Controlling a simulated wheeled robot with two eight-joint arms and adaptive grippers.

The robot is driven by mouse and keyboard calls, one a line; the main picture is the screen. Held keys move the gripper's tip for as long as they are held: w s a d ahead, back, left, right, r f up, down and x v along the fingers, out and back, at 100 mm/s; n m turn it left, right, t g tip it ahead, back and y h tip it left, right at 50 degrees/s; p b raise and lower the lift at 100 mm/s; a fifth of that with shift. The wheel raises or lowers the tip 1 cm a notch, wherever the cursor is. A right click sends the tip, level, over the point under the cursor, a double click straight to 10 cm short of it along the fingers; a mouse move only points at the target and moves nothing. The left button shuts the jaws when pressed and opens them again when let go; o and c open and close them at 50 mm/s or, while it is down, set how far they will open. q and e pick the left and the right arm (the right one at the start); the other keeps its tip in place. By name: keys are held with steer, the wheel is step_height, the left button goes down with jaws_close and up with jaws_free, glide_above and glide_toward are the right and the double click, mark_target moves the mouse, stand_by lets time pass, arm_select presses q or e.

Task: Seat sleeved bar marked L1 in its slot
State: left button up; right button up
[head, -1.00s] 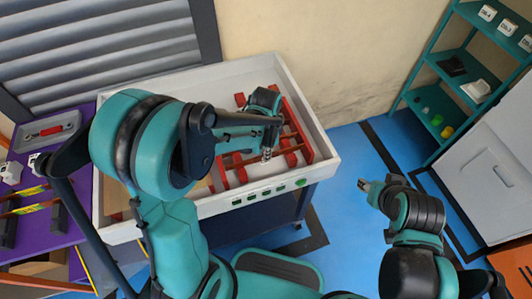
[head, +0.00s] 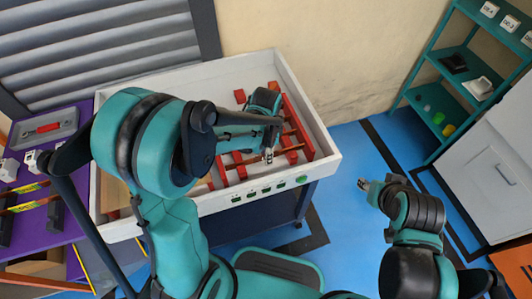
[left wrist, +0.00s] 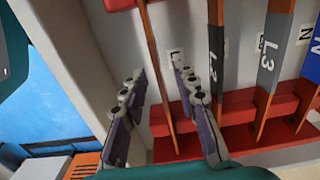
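My left gripper (left wrist: 157,80) is open in the left wrist view, one finger on each side of a thin copper-coloured bar (left wrist: 153,58). Gaps show between both fingers and this bar. Its marking is not readable. It is the leftmost bar in the wrist view, reaching from the upper red support to the lower red support (left wrist: 240,112). A white label starting with L (left wrist: 174,56) is partly hidden by the right finger. In the head view the left gripper (head: 268,156) is low over the white tray (head: 270,190).
The tray wall (left wrist: 85,50) is close on the left. A purple table (head: 60,225) stands left of the tray.

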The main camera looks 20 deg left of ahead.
arm_select(q)
steer(key=shift+r, duration=0.1)
step_height(320, 180, up, 12)
stand_by(0.5)
stand_by(0.5)
steer(key=s+a+r+n+t, duration=0.1)
steer(key=s+a+n+t, duration=0.1)
steer(key=s+n, duration=0.3)
steer(key=s+a+n+t, duration=0.2)
steer(key=s+n+t, duration=0.3)
steer(key=n, duration=0.1)
steer(key=shift+s+a+r, duration=0.15)
steer(key=shift+a+r, duration=0.2)
stand_by(1.6)
jaws_close()
